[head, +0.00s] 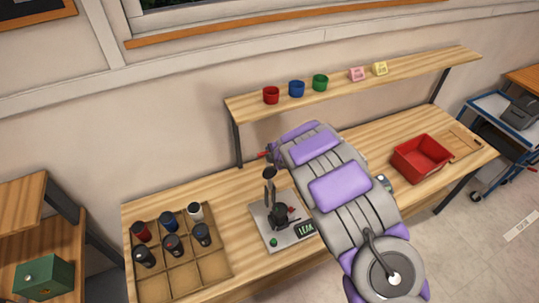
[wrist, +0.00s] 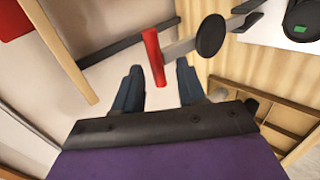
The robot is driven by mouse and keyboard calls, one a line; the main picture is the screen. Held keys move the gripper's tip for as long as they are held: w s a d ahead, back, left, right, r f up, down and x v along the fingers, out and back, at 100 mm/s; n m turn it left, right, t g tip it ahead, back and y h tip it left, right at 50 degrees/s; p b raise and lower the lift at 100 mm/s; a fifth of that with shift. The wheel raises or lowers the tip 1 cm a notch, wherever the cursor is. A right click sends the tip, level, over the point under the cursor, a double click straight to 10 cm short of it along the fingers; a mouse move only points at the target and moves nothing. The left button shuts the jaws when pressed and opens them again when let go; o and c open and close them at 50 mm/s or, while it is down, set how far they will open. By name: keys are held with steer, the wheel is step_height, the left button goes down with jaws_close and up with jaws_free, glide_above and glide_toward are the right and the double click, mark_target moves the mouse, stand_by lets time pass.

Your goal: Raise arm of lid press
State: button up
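The lid press (head: 257,221) stands on a grey base plate on the bench. Its grey lever bar (wrist: 183,48) carries a black disc (wrist: 211,35) and a red handle (wrist: 153,57). In the head view the bar rises from the press, with the disc near its upper end, and the red handle (head: 264,154) is by my gripper's tip. My gripper (wrist: 158,72) is open, its two dark fingers on either side of the handle's lower end. The handle looks closer to the left finger; a gap shows on the right. My arm hides part of the bench in the head view.
A wooden tray (head: 213,268) with several dark cups and one white-topped cup is left of the press. A red bin (head: 421,158) is at the bench's right. A shelf (head: 244,104) with small coloured cups stands above and behind. A wall is close behind.

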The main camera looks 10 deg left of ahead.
steer(key=v, duration=1.2)
steer(key=shift+s+d+r+b, duration=0.2)
steer(key=shift+s+d+b, duration=0.05)
steer(key=shift+d+b, duration=0.05)
